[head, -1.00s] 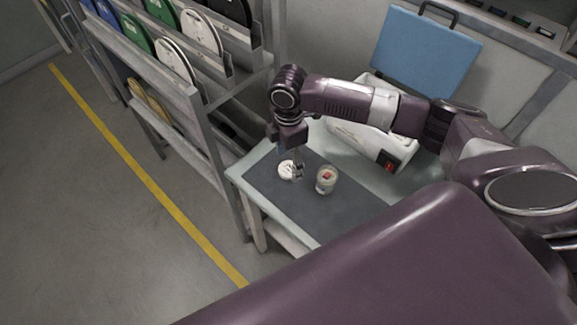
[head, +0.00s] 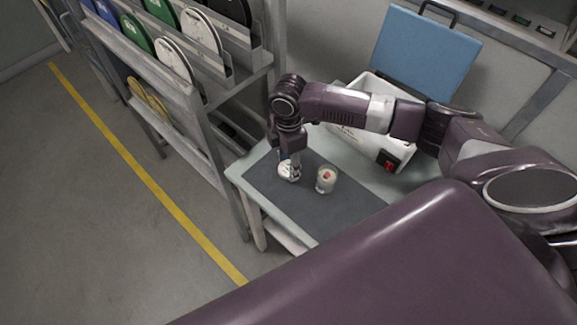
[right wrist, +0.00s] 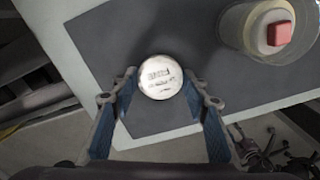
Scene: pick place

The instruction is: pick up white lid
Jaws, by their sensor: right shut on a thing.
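The white lid (head: 285,171) is a small round disc with dark print, at the left part of the dark mat on the table. It also shows in the right wrist view (right wrist: 160,70), between the two fingertips. My right gripper (head: 293,175) points down at it and is shut on its sides; its fingers also show in the right wrist view (right wrist: 160,82). The fingers hide part of the lid in the head view. I cannot tell whether the lid is clear of the mat. My left gripper is out of view.
A glass jar (head: 326,181) with a red block on top stands just right of the lid. A white device with a red switch (head: 388,160) and a blue case (head: 428,52) are behind. A rack of discs (head: 188,60) stands left of the table (head: 240,172). The mat's front is clear.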

